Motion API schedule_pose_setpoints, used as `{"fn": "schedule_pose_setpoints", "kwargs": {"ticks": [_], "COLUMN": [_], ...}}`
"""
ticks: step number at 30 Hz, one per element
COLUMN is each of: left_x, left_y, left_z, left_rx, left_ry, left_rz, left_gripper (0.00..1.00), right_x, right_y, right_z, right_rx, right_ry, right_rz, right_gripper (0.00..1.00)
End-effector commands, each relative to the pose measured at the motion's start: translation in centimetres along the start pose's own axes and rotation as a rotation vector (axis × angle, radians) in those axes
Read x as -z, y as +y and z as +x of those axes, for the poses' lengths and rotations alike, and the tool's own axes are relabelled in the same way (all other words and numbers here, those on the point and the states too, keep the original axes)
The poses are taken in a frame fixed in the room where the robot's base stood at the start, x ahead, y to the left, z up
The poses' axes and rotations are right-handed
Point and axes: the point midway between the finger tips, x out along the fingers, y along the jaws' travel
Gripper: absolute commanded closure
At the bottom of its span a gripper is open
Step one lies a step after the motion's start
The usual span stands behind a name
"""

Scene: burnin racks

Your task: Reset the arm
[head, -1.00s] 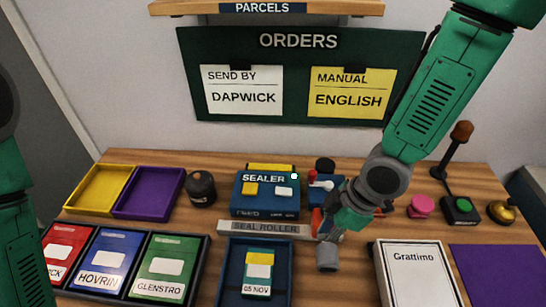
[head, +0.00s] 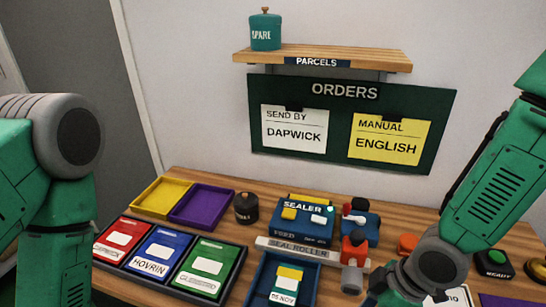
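My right arm (head: 495,185) comes in from the upper right, and its wrist is low in the picture in front of the sealer area. My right gripper (head: 385,290) is dark and partly cut off by the bottom edge; its fingers are not clear. My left arm (head: 70,215) stands at the left with its grey joint in view, and its gripper is out of the picture.
A blue sealer (head: 303,222) stands on the bench behind the seal roller bar (head: 300,250). A tray (head: 225,285) holds red, blue and green packs. A yellow tray (head: 160,190) and a purple tray (head: 203,206) are behind. A shelf (head: 345,58) holds a teal canister (head: 265,32).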

Motion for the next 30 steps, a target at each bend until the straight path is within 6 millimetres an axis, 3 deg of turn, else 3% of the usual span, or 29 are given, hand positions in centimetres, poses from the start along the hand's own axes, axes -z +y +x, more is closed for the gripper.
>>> {"fn": "schedule_pose_setpoints", "kwargs": {"ticks": [5,14,20,25,30], "left_x": [-0.1,-0.2,-0.5,-0.7,-0.8], "left_y": [-0.1,-0.1,0.0,0.1,0.0], "left_z": [1.4,4.8,8.4,12.6,15.0], "left_rx": [0.001,0.001,0.001,0.001,0.001], "left_ry": [0.0,0.001,0.0,0.0,-0.001], "left_rz": [-0.002,-0.002,-0.001,-0.001,-0.002], "left_gripper": [0.2,0.2,0.2,0.2,0.2], "right_x": [-1.0,-6.2,-11.0,-16.6,-21.1], "right_y": [-1.3,-3.9,-6.8,-10.0,-12.2], "right_z": [2.4,8.0,13.3,18.7,21.0], "right_rx": [0.012,0.026,-0.003,-0.096,-0.211], "right_ry": [-0.009,-0.022,-0.077,-0.171,-0.241], "right_rz": [0.089,0.376,0.656,0.957,1.154], "right_gripper": [1.0,1.0,1.0,1.0,1.0]}}
